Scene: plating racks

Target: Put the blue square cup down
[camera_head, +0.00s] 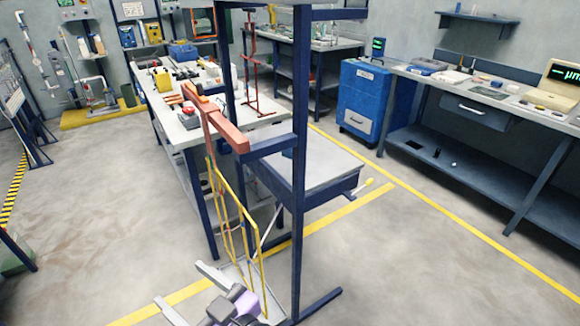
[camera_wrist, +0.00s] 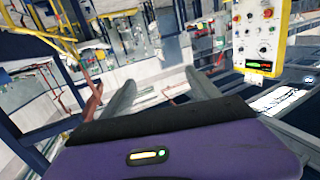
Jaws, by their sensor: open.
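My gripper (camera_wrist: 158,88) shows in the wrist view as a purple body with a dark edge and two grey fingers spread apart. No object shows between the fingers. In the head view part of my gripper (camera_head: 236,304) shows at the bottom, grey and purple, low beside the yellow wire frame. I cannot make out a blue square cup in either view.
A dark blue upright rack (camera_head: 299,215) with a yellow wire frame (camera_head: 222,205) and an orange-red bar (camera_head: 214,125) stands close by. A long workbench (camera_head: 185,135) is behind it. A blue cabinet (camera_head: 362,98) and a right bench (camera_head: 440,88) stand beyond.

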